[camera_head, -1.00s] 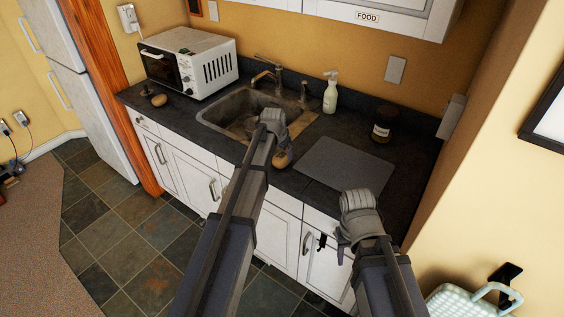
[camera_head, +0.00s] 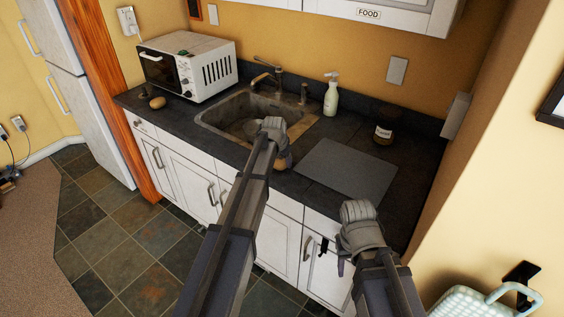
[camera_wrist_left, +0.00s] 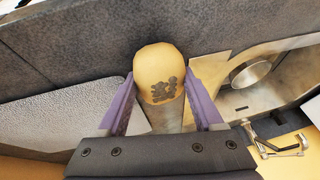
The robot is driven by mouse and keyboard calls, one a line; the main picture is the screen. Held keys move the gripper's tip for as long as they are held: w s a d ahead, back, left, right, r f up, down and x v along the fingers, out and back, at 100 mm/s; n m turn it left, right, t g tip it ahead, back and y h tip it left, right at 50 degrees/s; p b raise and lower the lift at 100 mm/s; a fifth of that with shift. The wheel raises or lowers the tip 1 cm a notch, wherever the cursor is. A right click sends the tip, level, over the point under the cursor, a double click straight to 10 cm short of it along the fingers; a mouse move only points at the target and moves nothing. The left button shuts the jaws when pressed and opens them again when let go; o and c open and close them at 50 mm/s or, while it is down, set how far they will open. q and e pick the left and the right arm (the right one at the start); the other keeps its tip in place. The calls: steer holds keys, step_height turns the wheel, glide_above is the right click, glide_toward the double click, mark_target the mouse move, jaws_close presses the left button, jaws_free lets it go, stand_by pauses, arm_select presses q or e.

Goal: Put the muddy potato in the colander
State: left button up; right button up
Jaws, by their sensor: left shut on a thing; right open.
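My left gripper (camera_head: 280,160) is shut on a tan potato (camera_wrist_left: 158,68) with a dark muddy patch on its side. In the head view the potato (camera_head: 281,166) shows only partly below the gripper, by the front right edge of the sink. The left wrist view shows it between the purple fingers. My right gripper (camera_head: 346,262) is open and empty in front of the counter, right of the left one.
A grey mat (camera_head: 345,170) lies on the counter right of the sink. A soap bottle (camera_head: 331,95) and a dark jar (camera_head: 384,126) stand behind. A white microwave (camera_head: 215,69) and a small tan round object (camera_head: 158,102) are at the left. A pale basket (camera_head: 465,302) is lower right.

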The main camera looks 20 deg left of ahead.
arm_select(q)
jaws_close()
steer(key=shift+r, duration=0.1)
step_height(320, 180, up, 10)
steer(key=p, duration=1)
